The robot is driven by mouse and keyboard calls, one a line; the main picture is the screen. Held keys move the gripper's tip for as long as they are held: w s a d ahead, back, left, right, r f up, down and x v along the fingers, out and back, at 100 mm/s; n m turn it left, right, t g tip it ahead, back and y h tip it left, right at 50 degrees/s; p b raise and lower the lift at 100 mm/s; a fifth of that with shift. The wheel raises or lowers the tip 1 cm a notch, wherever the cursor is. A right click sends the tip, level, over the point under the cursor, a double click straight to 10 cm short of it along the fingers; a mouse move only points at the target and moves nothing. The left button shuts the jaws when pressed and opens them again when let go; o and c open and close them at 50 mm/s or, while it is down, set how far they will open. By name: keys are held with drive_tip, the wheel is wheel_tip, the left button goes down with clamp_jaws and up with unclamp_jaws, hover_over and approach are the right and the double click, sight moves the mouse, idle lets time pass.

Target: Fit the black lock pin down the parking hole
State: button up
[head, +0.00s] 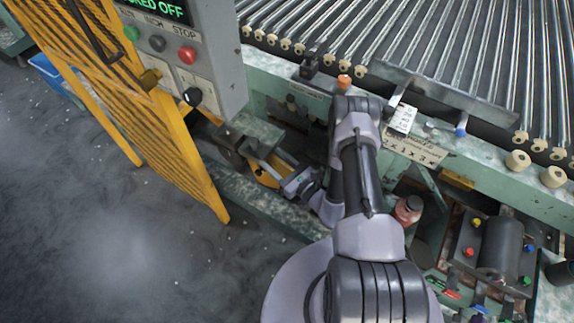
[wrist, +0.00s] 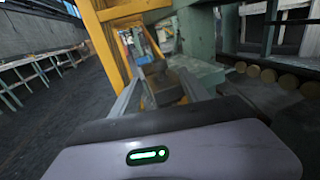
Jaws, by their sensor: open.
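My gripper (head: 264,161) is open and low beside the green machine frame, left of my arm in the head view. In the wrist view its two fingers (wrist: 160,92) reach forward on either side of a dark knobbed piece (wrist: 155,70). I cannot tell whether this is the black lock pin, or whether the fingers touch it. I cannot make out the parking hole.
The grey control box (head: 200,60) and yellow mesh guard (head: 165,125) stand left of my gripper. Metal rollers (head: 410,45) lie behind the green frame. A red-and-black bottle-like item (head: 408,209) is right of my arm. The dark floor (head: 100,230) is open at left.

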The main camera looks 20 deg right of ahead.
drive_tip(key=p+v, duration=0.1)
drive_tip(key=v, duration=0.6)
drive_tip(key=shift+s, duration=0.15)
